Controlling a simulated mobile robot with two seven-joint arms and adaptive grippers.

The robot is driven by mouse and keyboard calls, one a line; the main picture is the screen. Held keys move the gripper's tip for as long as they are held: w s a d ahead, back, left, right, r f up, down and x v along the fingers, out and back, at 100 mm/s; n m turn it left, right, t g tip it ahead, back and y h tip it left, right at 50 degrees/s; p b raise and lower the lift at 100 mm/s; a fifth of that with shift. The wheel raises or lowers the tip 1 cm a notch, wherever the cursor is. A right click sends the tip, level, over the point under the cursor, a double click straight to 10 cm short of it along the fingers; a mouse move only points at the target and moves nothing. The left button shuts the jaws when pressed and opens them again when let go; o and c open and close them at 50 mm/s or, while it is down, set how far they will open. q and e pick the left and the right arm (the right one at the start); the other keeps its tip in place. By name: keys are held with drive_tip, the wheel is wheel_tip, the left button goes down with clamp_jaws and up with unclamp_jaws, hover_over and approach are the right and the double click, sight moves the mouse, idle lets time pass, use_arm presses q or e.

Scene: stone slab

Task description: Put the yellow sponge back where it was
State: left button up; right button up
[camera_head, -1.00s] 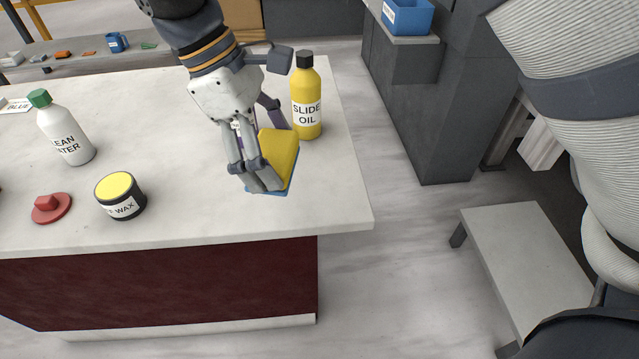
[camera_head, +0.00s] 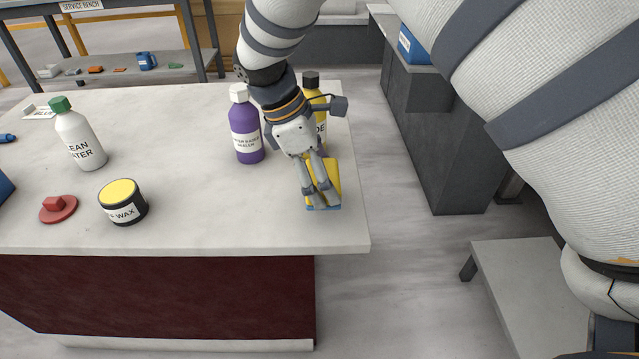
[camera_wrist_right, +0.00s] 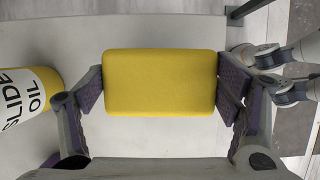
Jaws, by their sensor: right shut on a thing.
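The yellow sponge (camera_head: 332,180) has a blue underside and is near the right edge of the stone slab (camera_head: 210,215) in the head view. My right gripper (camera_head: 320,198) is shut on it, with its fingers pointing down. In the right wrist view the sponge (camera_wrist_right: 160,83) fills the space between the two purple-padded fingers (camera_wrist_right: 160,88). I cannot tell whether its underside touches the slab. My left gripper is not identifiable in either view.
A yellow slide oil bottle (camera_head: 322,125) stands just behind the sponge, partly hidden. A purple bottle (camera_head: 246,135) stands behind left. The slab front is clear.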

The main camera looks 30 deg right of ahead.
drive_tip(key=shift+w+d+f, duration=0.1)
drive_tip(key=shift+d+f, duration=0.15)
drive_tip(key=shift+f, duration=0.75)
drive_tip(key=shift+d+f, duration=0.2)
drive_tip(key=shift+f, duration=0.8)
drive_tip(key=shift+f, duration=0.1)
drive_tip(key=o, duration=1.1)
drive_tip(key=shift+c, duration=0.2)
drive_tip(key=v, duration=1.2)
drive_tip(key=shift+d, duration=0.1)
